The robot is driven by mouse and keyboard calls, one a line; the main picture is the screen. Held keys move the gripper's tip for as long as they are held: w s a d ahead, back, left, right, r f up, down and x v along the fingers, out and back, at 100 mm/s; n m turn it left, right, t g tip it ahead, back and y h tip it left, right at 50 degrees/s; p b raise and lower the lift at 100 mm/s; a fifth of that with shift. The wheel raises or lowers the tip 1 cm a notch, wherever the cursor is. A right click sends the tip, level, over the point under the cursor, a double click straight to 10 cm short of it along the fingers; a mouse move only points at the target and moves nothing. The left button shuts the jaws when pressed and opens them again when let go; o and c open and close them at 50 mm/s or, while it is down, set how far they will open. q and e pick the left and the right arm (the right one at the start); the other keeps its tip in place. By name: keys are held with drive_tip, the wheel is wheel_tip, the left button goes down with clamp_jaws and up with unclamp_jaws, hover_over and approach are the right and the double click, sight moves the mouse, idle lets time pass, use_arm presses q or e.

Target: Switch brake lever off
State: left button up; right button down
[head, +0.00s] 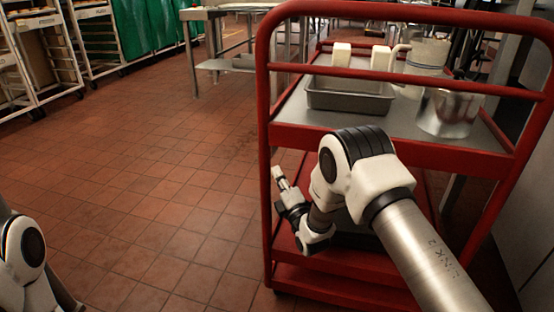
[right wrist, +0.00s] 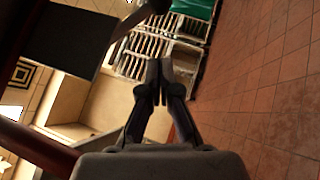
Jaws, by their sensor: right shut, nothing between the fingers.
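I cannot make out a brake lever in either view. The red cart (head: 290,142) stands on the right in the head view, and its lower parts are partly hidden by my right arm. My right gripper (head: 279,178) is at the cart's left side, below the top shelf, near the left upright. In the right wrist view the fingertips of the right gripper (right wrist: 160,72) are together with nothing between them. Only part of my left arm shows at the lower left of the head view, and its gripper is out of the picture.
The cart's top shelf holds a grey metal pan (head: 350,97), a metal pot (head: 449,112) and a pale pitcher (head: 424,62). A steel table (head: 215,63) and a tray rack (head: 95,35) stand at the back. The tiled floor (head: 150,170) left of the cart is clear.

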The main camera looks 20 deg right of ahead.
drive_tip(key=w+d+r+b, duration=0.2)
drive_tip(key=w+b, duration=0.1)
drive_tip(key=w, duration=0.4)
drive_tip(key=shift+r, duration=0.25)
drive_tip(key=shift+b, duration=0.3)
